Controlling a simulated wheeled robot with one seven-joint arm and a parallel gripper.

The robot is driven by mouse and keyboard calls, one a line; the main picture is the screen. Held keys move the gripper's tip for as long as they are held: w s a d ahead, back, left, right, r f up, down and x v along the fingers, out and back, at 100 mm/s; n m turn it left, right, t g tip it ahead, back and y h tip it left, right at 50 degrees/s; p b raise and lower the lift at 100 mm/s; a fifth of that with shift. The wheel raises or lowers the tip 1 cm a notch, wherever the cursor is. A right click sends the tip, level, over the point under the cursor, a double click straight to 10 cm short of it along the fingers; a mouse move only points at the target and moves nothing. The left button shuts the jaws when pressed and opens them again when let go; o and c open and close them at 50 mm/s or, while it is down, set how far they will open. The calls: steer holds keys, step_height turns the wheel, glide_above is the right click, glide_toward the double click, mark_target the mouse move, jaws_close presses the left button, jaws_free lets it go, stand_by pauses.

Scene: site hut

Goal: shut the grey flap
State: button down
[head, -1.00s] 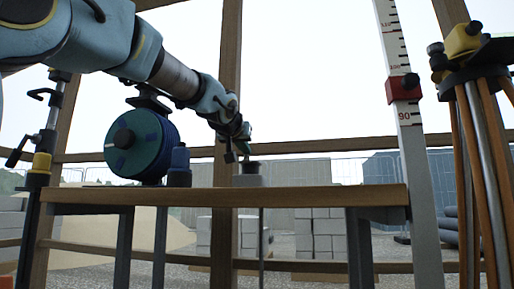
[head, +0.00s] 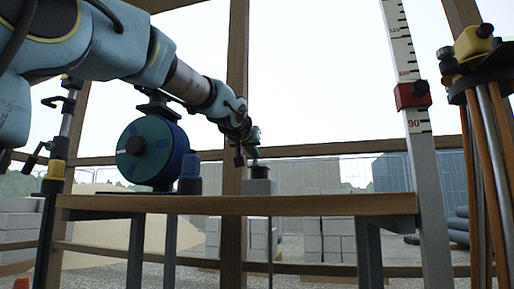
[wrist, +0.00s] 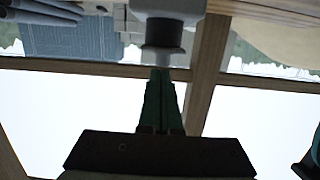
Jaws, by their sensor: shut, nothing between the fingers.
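A small grey block (head: 258,187) with a dark round knob or cap on top stands at the back edge of the table in the head view. It also shows, upside down, at the top of the wrist view (wrist: 165,10), with its dark cap (wrist: 162,55) facing my gripper. I cannot tell whether this grey part is the flap, and no other clear flap shows. My gripper (head: 254,147) is just above the block. In the wrist view its green fingers (wrist: 160,72) are together, with tips at the dark cap; contact is unclear.
A wooden-topped table (head: 330,204) spans the middle. A blue-green reel (head: 146,150) and a small blue bottle-like item (head: 190,175) stand at its left. A measuring staff (head: 420,130) with a red clamp and a tripod (head: 485,120) stand at the right. A wooden post (head: 237,90) rises behind.

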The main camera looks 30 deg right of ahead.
steer(key=f+p+v, duration=0.1)
steer(key=v, duration=0.8)
steer(key=shift+s+a+f, duration=0.3)
steer(key=shift+a+f, duration=0.05)
steer(key=shift+f, duration=0.1)
